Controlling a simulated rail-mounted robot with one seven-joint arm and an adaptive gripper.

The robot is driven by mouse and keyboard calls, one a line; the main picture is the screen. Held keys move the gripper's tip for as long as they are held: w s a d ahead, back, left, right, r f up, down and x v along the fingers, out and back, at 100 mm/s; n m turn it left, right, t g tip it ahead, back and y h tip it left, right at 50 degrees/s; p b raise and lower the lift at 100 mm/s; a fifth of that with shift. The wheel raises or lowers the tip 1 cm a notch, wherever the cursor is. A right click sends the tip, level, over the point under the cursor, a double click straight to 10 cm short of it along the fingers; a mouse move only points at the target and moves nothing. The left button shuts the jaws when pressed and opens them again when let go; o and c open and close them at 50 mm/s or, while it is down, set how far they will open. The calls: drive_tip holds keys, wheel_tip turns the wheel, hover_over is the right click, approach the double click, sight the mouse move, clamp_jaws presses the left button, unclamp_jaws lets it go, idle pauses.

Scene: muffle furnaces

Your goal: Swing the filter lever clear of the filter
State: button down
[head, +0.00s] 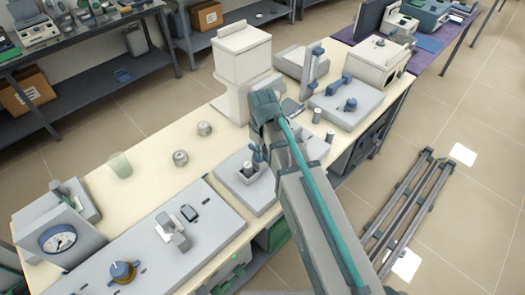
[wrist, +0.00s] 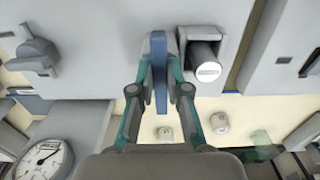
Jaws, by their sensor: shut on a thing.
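The filter (wrist: 207,68) is a dark cylinder with a pale end label, seated in a square grey housing in the wrist view. In the head view the filter (head: 248,169) stands on a small grey unit near the bench's front edge. The blue filter lever (wrist: 159,75) lies just left of the housing in the wrist view, not across the filter's face. My gripper (wrist: 159,88) has its fingers on both sides of the lever and is shut on it. In the head view my arm hides part of the unit, and my gripper is hard to make out there.
A grey panel unit (head: 150,245) with knobs stands left of the filter unit, and a dial gauge (head: 58,240) beyond it. A white tower (head: 243,60) stands behind my arm. Small metal cans (head: 181,158) and a greenish beaker (head: 120,165) stand on the open benchtop.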

idle(0.3)
drive_tip(key=c, duration=1.1)
unclamp_jaws()
drive_tip(key=shift+c, duration=0.2)
drive_tip(key=shift+r, duration=0.15)
wheel_tip(320, 180, up, 12)
